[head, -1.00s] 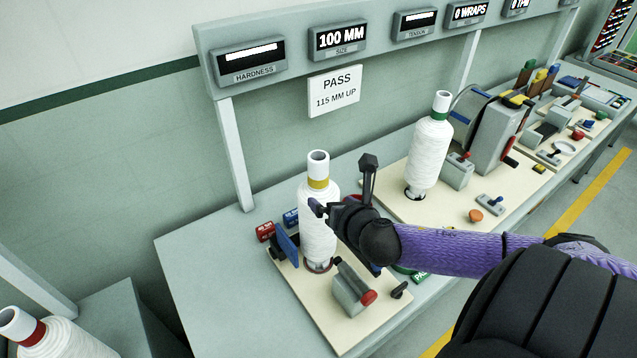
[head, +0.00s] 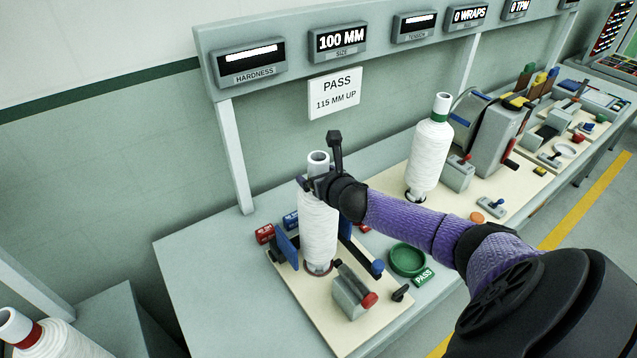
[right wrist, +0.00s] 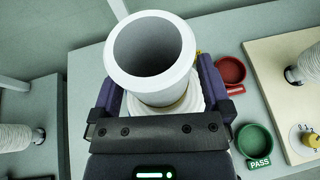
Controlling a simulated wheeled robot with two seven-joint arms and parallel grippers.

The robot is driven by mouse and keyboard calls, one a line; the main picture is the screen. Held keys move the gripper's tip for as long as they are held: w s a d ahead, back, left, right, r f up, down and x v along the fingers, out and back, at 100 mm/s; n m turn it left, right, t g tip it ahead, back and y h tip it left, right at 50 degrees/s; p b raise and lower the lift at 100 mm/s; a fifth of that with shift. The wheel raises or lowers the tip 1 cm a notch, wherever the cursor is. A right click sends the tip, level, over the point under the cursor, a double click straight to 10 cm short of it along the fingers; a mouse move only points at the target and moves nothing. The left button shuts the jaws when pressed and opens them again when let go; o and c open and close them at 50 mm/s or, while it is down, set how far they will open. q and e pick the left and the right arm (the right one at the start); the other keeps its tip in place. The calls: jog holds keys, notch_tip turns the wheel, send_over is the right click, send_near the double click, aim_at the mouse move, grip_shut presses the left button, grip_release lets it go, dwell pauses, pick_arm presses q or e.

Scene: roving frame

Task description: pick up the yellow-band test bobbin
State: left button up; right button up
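The yellow-band test bobbin (head: 318,232) stands upright on its spindle on the left cream board, wound with white thread. Its yellow band is mostly hidden behind my right gripper (head: 312,183) in the head view. In the right wrist view its hollow white tube top (right wrist: 150,55) rises between the two purple fingers of my right gripper (right wrist: 163,95), with a little yellow below it. The fingers are spread on either side of the tube's neck; contact is not clear. My left gripper is not in view.
A green-band bobbin (head: 429,155) stands to the right, and a red-band bobbin (head: 50,338) at lower left. A green PASS dish (head: 407,259) and a clamp with a red knob (head: 352,292) are close by. The instrument rail (head: 372,38) runs above.

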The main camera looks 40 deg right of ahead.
grip_shut()
jog(key=shift+r, duration=0.15)
dwell(0.4)
